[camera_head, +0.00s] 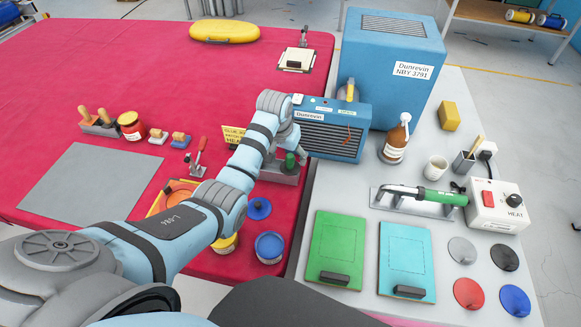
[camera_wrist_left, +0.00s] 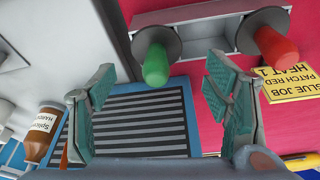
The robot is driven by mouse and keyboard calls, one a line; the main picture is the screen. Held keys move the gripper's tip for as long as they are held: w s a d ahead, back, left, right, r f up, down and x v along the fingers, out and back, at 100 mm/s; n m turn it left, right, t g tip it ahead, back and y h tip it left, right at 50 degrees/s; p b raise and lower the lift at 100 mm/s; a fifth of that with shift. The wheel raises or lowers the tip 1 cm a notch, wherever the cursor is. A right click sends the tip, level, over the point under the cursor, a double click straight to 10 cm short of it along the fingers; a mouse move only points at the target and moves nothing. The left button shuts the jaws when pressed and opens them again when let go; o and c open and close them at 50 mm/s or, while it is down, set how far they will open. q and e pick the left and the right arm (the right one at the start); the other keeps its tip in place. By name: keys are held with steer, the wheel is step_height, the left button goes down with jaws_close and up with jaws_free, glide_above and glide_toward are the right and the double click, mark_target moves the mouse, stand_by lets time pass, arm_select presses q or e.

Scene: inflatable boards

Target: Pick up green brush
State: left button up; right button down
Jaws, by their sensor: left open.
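The green brush (camera_head: 290,160) stands in a grey holder (camera_head: 279,175) on the red table, just below my left gripper (camera_head: 288,143) in the head view. In the left wrist view its green handle (camera_wrist_left: 156,66) shows between the two open fingers of my left gripper (camera_wrist_left: 160,80), beyond their tips. Nothing is held. A red handle (camera_wrist_left: 277,47) stands in the same holder (camera_wrist_left: 212,28) to its right. The forearm partly hides the holder in the head view. My right gripper is not in view.
A blue heater (camera_head: 331,130) with a dark grille stands close beside the holder. A yellow sign (camera_head: 234,135) is close to the left.

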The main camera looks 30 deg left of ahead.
mark_target(290, 160)
arm_select(q)
steer(key=x, duration=0.2)
steer(key=b+x, duration=0.1)
steer(key=x, duration=0.1)
steer(key=shift+w+d+f, duration=0.25)
steer(key=shift+f, duration=0.05)
steer(key=shift+s+r, duration=0.1)
steer(key=shift+r, duration=0.05)
steer(key=shift+s, duration=0.15)
steer(key=c, duration=1.6)
steer(key=shift+s+d, duration=0.1)
jaws_close()
